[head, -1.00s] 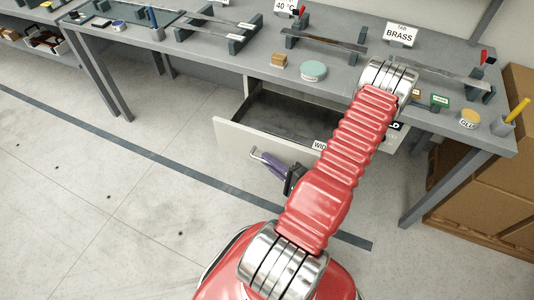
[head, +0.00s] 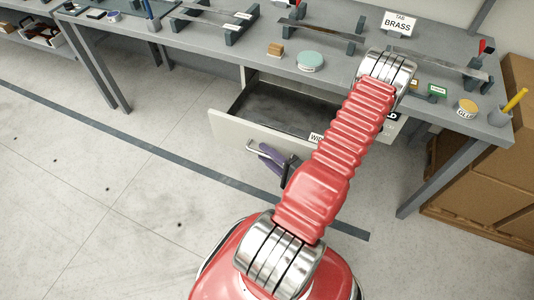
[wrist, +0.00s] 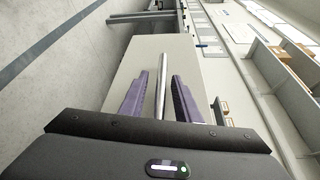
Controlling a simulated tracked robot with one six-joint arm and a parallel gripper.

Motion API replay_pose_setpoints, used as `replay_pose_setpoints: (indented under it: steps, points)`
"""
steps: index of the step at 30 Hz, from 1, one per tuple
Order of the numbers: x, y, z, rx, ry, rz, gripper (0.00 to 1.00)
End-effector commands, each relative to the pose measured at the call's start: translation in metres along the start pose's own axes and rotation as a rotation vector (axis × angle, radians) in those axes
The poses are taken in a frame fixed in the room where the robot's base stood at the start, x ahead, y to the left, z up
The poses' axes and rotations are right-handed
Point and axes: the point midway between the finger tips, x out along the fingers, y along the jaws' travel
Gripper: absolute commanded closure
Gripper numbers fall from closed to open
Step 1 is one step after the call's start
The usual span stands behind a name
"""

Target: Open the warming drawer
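The drawer (head: 234,126) under the bench is pulled well out, with its dark inside showing and a pale front panel. A label on its front is partly hidden by my arm. Its bar handle (head: 252,147) sticks out from the front; the bar also shows in the wrist view (wrist: 161,88). My gripper (head: 267,154) is at the handle, low in front of the drawer. In the wrist view its two purple fingers (wrist: 160,76) stand on either side of the bar, with a visible gap on each side. The gripper is open around the handle, not clamped.
The grey bench (head: 340,73) carries test fixtures, a BRASS sign (head: 398,22), a green-lidded tin (head: 310,61), a glue tub (head: 467,108) and a pen cup (head: 500,116). A bench leg (head: 425,185) and brown boxes (head: 490,190) stand right. The floor at left is clear.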

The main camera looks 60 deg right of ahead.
Motion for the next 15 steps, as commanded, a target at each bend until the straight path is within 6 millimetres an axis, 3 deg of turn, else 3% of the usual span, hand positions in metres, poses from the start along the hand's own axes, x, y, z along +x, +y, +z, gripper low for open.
replay_pose_setpoints:
  steps: [8,15]
  points:
    - [-0.005,0.0,0.0,0.0,0.001,-0.001,0.7]
    - [-0.022,-0.001,-0.001,0.001,0.003,-0.002,0.7]
